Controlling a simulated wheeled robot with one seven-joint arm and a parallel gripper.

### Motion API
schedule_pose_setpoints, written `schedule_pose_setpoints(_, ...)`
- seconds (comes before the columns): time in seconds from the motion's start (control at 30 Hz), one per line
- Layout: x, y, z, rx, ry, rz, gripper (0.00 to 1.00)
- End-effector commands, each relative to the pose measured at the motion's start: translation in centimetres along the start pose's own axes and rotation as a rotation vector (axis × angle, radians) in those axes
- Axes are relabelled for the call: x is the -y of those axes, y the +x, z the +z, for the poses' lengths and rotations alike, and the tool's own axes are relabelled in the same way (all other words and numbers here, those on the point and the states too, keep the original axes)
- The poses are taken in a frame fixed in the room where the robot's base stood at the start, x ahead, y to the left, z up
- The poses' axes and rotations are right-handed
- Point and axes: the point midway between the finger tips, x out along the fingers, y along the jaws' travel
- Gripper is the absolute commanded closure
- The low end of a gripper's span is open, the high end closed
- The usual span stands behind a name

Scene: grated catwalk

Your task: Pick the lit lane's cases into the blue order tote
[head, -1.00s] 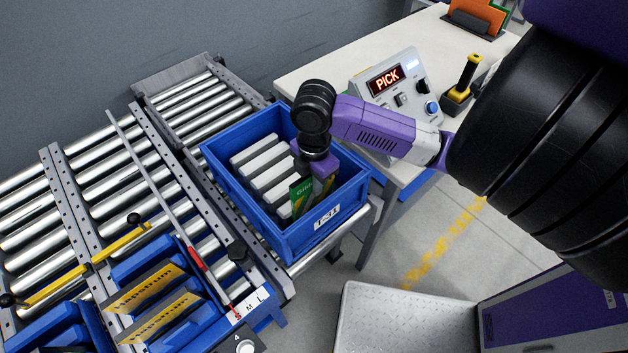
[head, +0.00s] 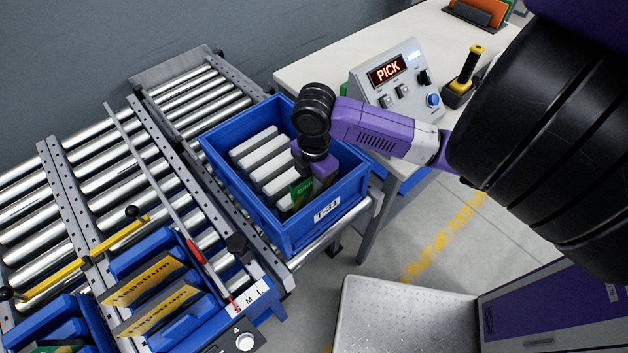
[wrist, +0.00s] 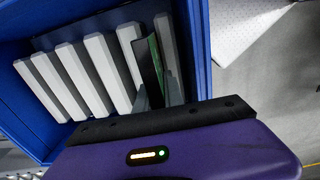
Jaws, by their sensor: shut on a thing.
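The blue order tote (head: 225,172) stands on the roller conveyor, with a white label on its front side. Several white-edged cases (head: 258,147) stand in a row inside it; they also show in the wrist view (wrist: 72,69). My gripper (head: 306,188) is down inside the tote, shut on a green case (head: 301,193). In the wrist view the green case (wrist: 151,68) stands upright between the fingers, between two of the white-edged pieces. Its lower end is hidden.
A red-tipped rod (head: 195,250) lies across the rollers near the S M L label. Bare rollers (head: 190,95) lie behind the tote.

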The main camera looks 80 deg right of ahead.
Motion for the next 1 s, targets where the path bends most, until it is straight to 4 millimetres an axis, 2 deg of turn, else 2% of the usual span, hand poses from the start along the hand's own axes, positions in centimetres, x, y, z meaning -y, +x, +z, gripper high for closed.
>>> schedule_pose_setpoints(0.3,-0.01,-0.03,-0.01,0.000,0.000,0.001,1.00)
schedule_pose_setpoints(0.33,-0.01,-0.03,-0.01,0.000,0.000,0.001,0.84)
schedule_pose_setpoints(0.43,-0.01,-0.03,-0.01,0.000,0.000,0.001,0.64)
schedule_pose_setpoints(0.67,-0.01,-0.03,-0.01,0.000,0.000,0.000,0.62)
schedule_pose_setpoints(0.77,0.00,-0.01,-0.01,0.000,0.000,0.000,0.46)
schedule_pose_setpoints(0.8,0.00,-0.01,-0.01,0.000,0.000,0.000,0.44)
schedule_pose_setpoints(1.0,0.00,-0.01,-0.01,0.000,0.000,0.000,0.44)
